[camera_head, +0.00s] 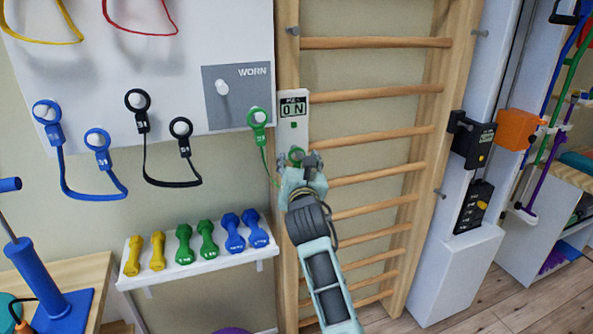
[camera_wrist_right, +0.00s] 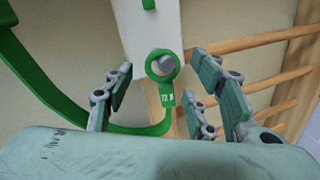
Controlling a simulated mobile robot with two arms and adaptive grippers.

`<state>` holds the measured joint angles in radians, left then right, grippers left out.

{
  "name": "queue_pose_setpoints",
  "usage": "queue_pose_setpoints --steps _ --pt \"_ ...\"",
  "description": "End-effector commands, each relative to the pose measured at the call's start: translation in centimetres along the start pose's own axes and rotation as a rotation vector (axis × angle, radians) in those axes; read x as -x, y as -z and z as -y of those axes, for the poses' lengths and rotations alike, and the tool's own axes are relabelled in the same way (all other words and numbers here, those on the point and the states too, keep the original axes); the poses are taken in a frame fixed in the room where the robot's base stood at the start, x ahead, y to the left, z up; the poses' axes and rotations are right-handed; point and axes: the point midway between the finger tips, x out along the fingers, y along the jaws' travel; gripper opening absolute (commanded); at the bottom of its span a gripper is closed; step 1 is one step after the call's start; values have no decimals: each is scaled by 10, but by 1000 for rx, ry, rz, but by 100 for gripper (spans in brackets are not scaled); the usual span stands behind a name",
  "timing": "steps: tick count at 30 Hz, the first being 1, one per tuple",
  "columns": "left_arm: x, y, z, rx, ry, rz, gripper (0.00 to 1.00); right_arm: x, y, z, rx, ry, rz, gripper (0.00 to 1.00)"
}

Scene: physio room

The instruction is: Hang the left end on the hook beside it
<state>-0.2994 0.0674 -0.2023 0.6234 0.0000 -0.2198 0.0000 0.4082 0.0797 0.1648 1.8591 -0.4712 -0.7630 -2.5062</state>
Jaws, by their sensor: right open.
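A green band hangs between two rings at the right of the wall board. Its left ring (camera_head: 257,117) is at the board's right edge, with a pale peg showing through it. Its right ring (camera_head: 297,153) is on the narrow white panel, partly hidden by my right gripper (camera_head: 303,167). In the right wrist view this green ring (camera_wrist_right: 162,67) surrounds a grey peg, and my open fingers stand either side of its tag, apart from it. A bare white hook (camera_head: 221,87) sits on the grey WORN patch, up and left of the left ring. My left gripper is out of view.
Blue (camera_head: 97,138) and black (camera_head: 180,128) bands hang on the white board (camera_head: 140,80). Dumbbells lie on a shelf (camera_head: 200,268) below. Wooden wall bars (camera_head: 375,95) stand close behind my right arm. A blue stand (camera_head: 32,265) is at lower left.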

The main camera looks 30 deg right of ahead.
Motion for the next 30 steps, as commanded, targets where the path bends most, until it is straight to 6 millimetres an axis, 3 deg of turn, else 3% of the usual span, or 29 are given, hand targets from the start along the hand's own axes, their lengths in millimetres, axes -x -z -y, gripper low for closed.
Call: queue_pose_setpoints --steps 6,17,30 --pt "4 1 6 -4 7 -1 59 -23 0 -1 -1 -1 -1 51" --pt "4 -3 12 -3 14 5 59 -27 0 0 -1 -1 -1 51" --pt "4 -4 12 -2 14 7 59 -27 1 0 -1 -2 -1 13"
